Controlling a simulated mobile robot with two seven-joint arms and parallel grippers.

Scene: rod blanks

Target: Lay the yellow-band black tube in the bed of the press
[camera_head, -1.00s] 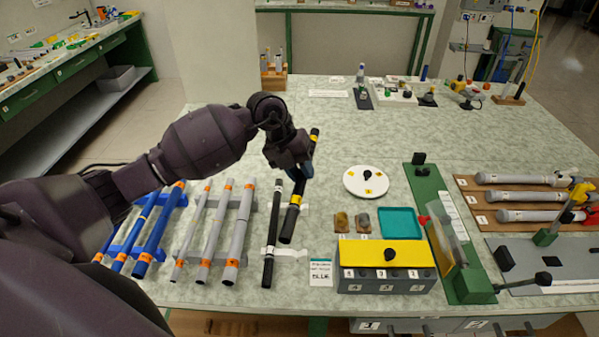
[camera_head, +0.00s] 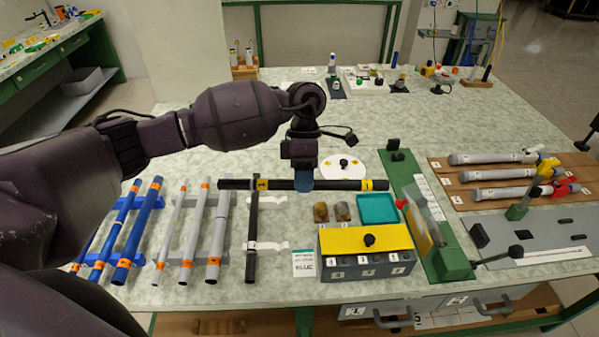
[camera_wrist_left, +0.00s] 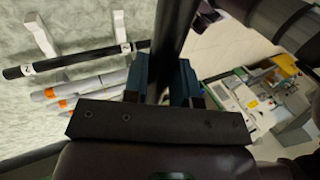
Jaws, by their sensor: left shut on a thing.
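The black tube (camera_head: 340,185) with yellow bands is held up, roughly level and crosswise, above the table. My left gripper (camera_head: 303,182) is shut on it near its middle, pointing down. In the left wrist view the tube (camera_wrist_left: 174,32) runs away between the blue fingers (camera_wrist_left: 162,82). At the right of the head view is a grey plate (camera_head: 545,240) with a green clamp stand and a dark lever. A green base (camera_head: 405,180) with a clear guard and red knob stands nearer. I cannot tell for sure which is the press. My right gripper is not in view.
Grey and blue rods lie on the left. Grey cylinders (camera_head: 490,175) lie on brown boards at right.

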